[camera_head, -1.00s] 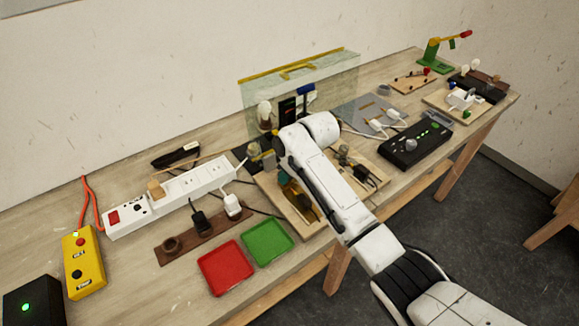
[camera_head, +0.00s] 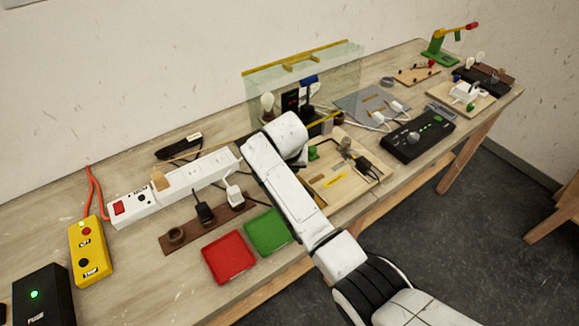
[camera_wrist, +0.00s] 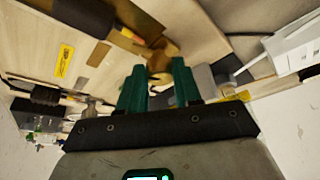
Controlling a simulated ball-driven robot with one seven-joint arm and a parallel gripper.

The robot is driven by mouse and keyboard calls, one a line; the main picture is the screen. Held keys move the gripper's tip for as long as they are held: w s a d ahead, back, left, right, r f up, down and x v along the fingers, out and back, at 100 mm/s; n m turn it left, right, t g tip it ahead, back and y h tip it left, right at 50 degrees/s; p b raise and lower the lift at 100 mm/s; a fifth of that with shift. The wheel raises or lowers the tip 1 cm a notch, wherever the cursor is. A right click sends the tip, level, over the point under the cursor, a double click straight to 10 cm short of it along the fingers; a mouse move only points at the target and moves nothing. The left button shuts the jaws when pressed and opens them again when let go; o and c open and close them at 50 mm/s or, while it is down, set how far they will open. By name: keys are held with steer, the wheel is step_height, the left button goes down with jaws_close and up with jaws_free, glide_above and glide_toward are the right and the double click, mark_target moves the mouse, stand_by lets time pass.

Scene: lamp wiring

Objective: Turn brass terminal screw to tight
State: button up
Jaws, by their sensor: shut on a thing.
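In the wrist view, the two dark green fingers of my gripper (camera_wrist: 159,84) point away from the camera. They are apart, with a brass-coloured piece (camera_wrist: 160,60) at their tips, and the gripper is shut on it. I cannot tell for sure whether this piece is the terminal screw, or how tight any screw is. In the head view, my arm covers most of my gripper and the place where it works. The wooden tray-like board (camera_head: 372,186) to the right of my arm carries a yellow strip (camera_head: 335,181) and a dark plug.
A clear upright panel (camera_head: 345,75) stands behind my arm. A white power strip (camera_head: 190,183), a red tray (camera_head: 229,257) and a green tray (camera_head: 268,232) lie to the left. A black control box (camera_head: 418,137) stands to the right. Cords run between these things.

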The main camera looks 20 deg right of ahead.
steer(key=shift+w+a+m+h+b, duration=0.1)
steer(key=shift+m+h+b, duration=0.25)
steer(key=shift+m, duration=0.65)
steer(key=shift+r, duration=0.1)
steer(key=o, duration=1)
steer(key=shift+o, duration=0.2)
steer(key=b+v, duration=0.1)
steer(key=v, duration=0.9)
steer(key=shift+r, duration=0.4)
steer(key=shift+w+a, duration=0.1)
steer(key=shift+a, duration=0.05)
